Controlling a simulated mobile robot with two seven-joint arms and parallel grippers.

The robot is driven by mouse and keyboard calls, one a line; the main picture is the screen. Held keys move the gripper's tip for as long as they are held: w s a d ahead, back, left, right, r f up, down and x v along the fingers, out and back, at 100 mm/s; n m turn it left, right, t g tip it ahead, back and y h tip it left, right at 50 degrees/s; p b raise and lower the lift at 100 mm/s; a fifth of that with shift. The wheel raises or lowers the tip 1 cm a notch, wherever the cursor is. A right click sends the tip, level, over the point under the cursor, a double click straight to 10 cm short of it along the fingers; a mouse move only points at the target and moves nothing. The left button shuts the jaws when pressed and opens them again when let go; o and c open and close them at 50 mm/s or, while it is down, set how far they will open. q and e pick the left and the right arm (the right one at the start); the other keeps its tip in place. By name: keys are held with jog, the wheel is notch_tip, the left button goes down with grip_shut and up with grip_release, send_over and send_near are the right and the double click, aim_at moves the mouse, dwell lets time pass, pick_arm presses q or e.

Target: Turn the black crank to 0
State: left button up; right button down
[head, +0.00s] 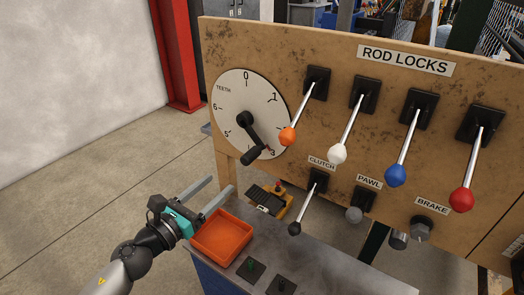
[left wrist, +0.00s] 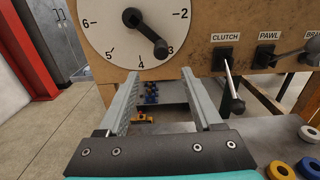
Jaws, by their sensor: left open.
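The 0 is at the dial's top. In the left wrist view the crank (left wrist: 146,33) also shows, its handle beside the 3. My left gripper (head: 222,185) is open and empty, below the dial and apart from the crank. Its two fingers (left wrist: 160,72) point toward the panel just under the handle. My right gripper is not in view.
Levers with orange (head: 288,137), white (head: 338,154), blue (head: 396,174) and red (head: 461,201) knobs stick out right of the dial. A black clutch lever (head: 308,205) hangs lower. An orange tray (head: 222,236) sits by my gripper. The floor at left is clear.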

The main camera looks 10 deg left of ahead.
aim_at(253, 153)
pick_arm(q)
jog(key=x, duration=1.5)
jog(key=shift+d+r, duration=0.1)
grip_shut()
dwell(0.3)
dwell(1.0)
